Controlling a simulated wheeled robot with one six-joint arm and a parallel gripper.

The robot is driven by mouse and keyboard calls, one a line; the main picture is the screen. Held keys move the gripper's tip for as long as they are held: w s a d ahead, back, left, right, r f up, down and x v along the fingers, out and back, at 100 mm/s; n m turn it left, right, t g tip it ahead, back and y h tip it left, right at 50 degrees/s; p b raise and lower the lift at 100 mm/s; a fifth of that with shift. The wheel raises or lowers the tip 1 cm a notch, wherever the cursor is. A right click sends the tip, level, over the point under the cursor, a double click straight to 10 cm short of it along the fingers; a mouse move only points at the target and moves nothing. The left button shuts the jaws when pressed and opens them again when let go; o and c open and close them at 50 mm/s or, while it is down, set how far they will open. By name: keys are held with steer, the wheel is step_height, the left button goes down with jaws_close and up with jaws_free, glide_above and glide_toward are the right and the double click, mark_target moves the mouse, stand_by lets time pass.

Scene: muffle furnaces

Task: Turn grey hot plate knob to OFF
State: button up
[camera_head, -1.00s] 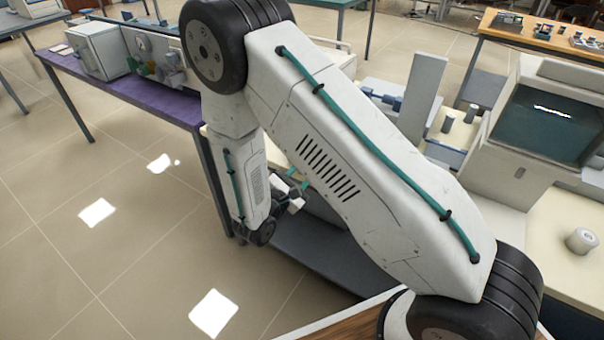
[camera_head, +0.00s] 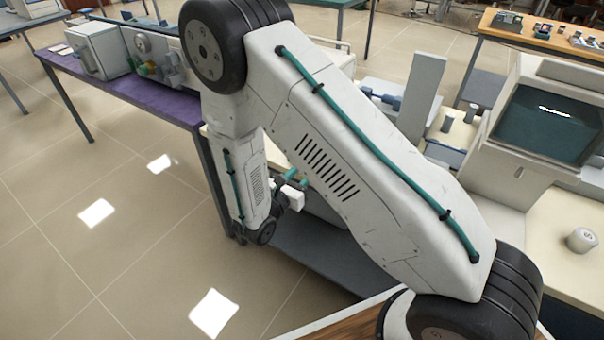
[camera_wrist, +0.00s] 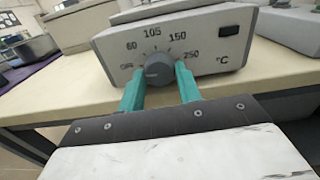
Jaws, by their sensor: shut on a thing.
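The hot plate (camera_wrist: 205,52) has a light grey front panel, seen in the wrist view on the edge of a cream bench. Its round grey knob (camera_wrist: 158,70) sits low on the panel, under a dial marked OFF at the left and rising through 105 and 150 to 250 °C at the right. My gripper (camera_wrist: 159,68) has one teal finger on each side of the knob and is shut on it. A pale mark shows on the knob's face, but I cannot tell exactly where it points. In the head view my arm hides the hot plate and knob.
The bench top (camera_wrist: 60,93) is clear to the left of the hot plate. A dark rectangular switch or display (camera_wrist: 229,31) sits at the panel's upper right.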

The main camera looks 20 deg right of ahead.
stand_by(0.3)
steer(key=o, duration=0.7)
steer(key=v, duration=0.7)
steer(key=shift+s+a, duration=0.2)
steer(key=shift+a, duration=0.15)
steer(key=shift+f, duration=0.1)
